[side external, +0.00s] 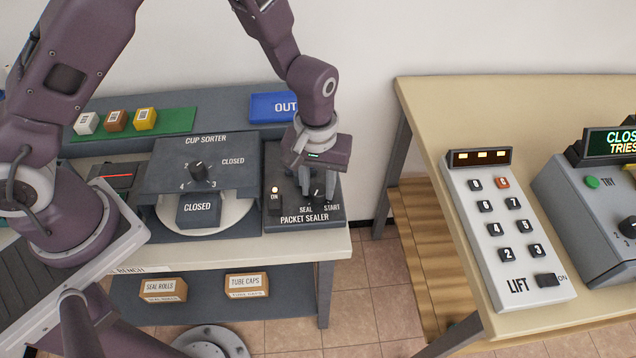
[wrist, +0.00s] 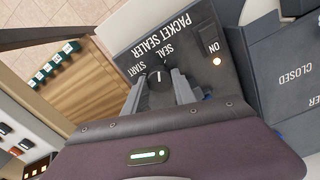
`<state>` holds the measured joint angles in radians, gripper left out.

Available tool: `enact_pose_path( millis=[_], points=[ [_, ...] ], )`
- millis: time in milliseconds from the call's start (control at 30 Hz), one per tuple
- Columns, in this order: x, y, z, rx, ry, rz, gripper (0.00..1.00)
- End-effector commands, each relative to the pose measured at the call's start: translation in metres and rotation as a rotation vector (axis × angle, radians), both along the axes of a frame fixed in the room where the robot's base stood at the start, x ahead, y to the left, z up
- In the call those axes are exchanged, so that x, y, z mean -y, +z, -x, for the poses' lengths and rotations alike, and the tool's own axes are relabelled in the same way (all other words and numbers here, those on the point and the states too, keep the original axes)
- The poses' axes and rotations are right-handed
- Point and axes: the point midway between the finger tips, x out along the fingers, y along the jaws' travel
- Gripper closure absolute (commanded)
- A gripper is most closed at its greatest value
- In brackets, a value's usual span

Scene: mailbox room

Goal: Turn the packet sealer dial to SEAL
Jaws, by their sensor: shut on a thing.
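The packet sealer (side external: 283,221) is a dark box at the right end of the bench, with SEAL and START printed by its dial. The small black dial (wrist: 158,84) stands between my fingers in the wrist view. My gripper (side external: 318,187) points down over the sealer and is shut on the dial. In the wrist view my gripper (wrist: 158,92) has one finger on each side of it. The dial's white mark points up in that view, between START and SEAL; I cannot tell exactly which it meets. In the side view the fingers partly hide the dial.
An ON switch (side external: 275,197) with a lit lamp sits on the sealer beside my gripper. The cup sorter (side external: 202,165) stands to the left, and a blue OUT block (side external: 274,107) behind. A wooden table (side external: 430,110) with a LIFT panel (side external: 508,230) is to the right, across a gap.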

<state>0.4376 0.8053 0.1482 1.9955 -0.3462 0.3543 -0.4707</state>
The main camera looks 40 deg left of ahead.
Motion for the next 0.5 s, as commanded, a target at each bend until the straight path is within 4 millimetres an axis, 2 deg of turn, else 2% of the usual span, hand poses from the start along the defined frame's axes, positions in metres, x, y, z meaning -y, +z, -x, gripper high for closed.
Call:
enact_pose_path(
  millis=[67, 100, 200, 500],
  points=[
    [0.0004, 0.0006, -0.0006, 0.002, 0.001, 0.001, 1.0],
    [0.0003, 0.0006, -0.0007, 0.002, 0.001, 0.001, 0.62],
    [0.0003, 0.0005, -0.0006, 0.001, 0.001, 0.0, 0.46],
    [0.0002, 0.0025, -0.0004, 0.001, 0.001, 0.0, 0.46]
  ],
)
